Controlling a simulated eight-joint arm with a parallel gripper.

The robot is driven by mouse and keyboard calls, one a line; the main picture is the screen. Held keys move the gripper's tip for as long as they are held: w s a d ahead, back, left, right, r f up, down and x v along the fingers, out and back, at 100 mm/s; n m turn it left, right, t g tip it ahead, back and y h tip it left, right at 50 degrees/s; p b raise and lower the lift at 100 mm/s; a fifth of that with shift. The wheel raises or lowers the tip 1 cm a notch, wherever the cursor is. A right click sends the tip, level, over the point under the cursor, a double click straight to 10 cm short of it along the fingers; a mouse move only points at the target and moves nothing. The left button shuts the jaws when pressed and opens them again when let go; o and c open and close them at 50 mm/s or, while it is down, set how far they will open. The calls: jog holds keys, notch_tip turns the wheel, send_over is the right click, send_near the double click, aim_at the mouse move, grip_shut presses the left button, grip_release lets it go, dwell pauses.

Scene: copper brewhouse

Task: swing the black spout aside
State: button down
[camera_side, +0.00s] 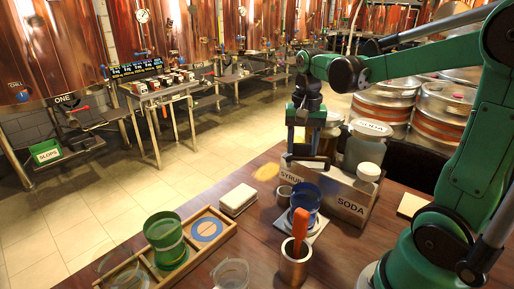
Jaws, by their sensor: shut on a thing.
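The black spout (312,160) shows as a short dark bar at the fingertips, above the SYRUP label. My gripper is shut on the spout. The fingers hide part of the spout, and its joint with the jar behind is hard to make out.
A blue cup (305,198) stands on a white square below the spout, beside a small grey cup (284,195). A metal pot (294,266) holds an orange-handled tool. A wooden tray (221,243) with a green cup (163,232) and a white block (238,200) lie left.

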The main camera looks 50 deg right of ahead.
aim_at(302, 144)
jog(key=shift+c, duration=1.4)
grip_release()
jog(key=shift+r, duration=2.8)
jog(key=a+f+n+t, duration=0.2)
jog(key=a+n+t, duration=0.1)
jog(key=a+n, duration=0.2)
jog(key=s+a+f+n+t, duration=0.1)
jog(key=a+f+n+t, duration=0.2)
jog(key=a+n, duration=0.3)
jog(key=shift+a+t, duration=0.6)
